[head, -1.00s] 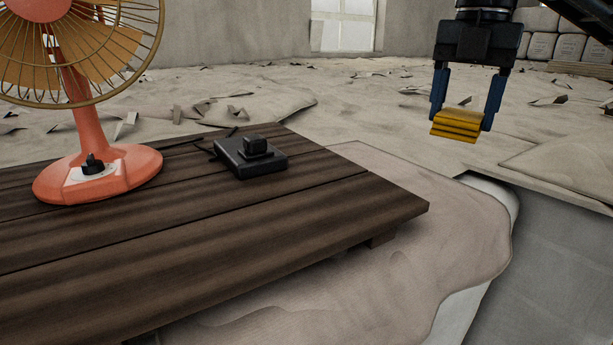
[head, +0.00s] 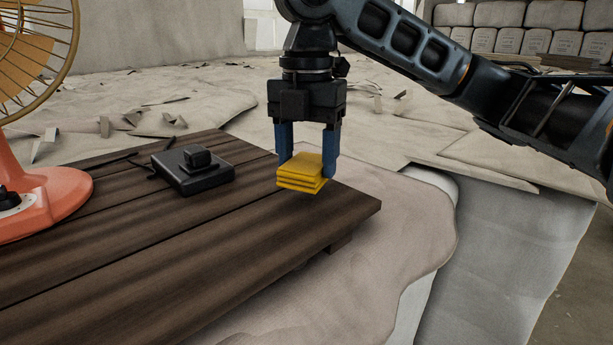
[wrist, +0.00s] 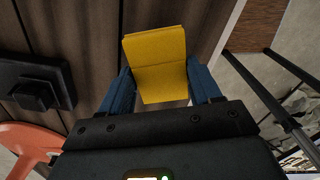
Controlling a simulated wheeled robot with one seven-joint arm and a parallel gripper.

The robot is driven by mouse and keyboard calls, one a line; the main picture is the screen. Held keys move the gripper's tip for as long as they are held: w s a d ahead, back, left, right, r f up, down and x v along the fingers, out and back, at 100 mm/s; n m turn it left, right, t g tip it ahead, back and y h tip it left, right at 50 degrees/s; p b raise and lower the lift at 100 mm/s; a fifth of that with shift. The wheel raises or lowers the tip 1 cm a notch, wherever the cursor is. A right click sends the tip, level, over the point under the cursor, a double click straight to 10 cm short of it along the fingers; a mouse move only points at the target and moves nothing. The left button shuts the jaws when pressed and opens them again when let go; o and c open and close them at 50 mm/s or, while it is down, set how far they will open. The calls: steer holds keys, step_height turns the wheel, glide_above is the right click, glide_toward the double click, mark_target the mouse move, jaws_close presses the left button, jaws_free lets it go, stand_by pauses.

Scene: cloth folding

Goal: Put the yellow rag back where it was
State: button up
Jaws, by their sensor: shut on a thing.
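The yellow rag (head: 303,173) is folded into a flat stack of layers. My gripper (head: 306,160) is shut on it, with one blue finger at each side. In the head view the rag is over or at the right end of the dark wooden table (head: 250,235), near its corner. I cannot tell whether it touches the boards. The wrist view shows the rag (wrist: 157,62) between the blue fingers, with the planks behind it.
A black box-like device (head: 193,170) lies on the table left of the rag. An orange fan (head: 45,205) stands further left. Table boards in front of the rag are bare. A draped pale cloth surface lies below and right of the table.

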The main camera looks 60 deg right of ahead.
mark_target(307, 161)
steer(key=shift+f, duration=2)
steer(key=o, duration=0.9)
steer(key=shift+o, duration=0.2)
step_height(307, 161, up, 12)
